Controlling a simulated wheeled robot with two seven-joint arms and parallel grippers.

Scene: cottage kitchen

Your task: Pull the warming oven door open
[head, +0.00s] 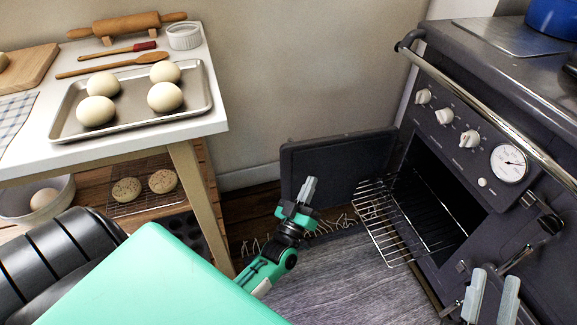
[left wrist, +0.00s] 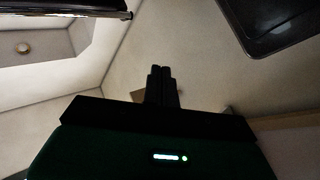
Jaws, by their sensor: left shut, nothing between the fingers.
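The dark range (head: 450,160) stands at the right in the head view. One dark oven door (head: 335,170) stands swung wide open to the left of its cavity. Further right, a latch-like metal handle (head: 548,222) sits on the range front; I cannot tell which door is the warming oven's. My left gripper (head: 308,188) is shut and empty, in front of the open door; its closed fingers also show in the left wrist view (left wrist: 161,85). My right gripper (head: 492,296) has its fingers apart, low before the range front near the handle. Whether it touches anything is unclear.
A wire rack (head: 400,225) sticks out of the open cavity. A long rail (head: 490,120) runs along the range's top front. At left, a table holds a tray (head: 135,128) of dough balls. The grey floor mat (head: 330,275) lies clear between.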

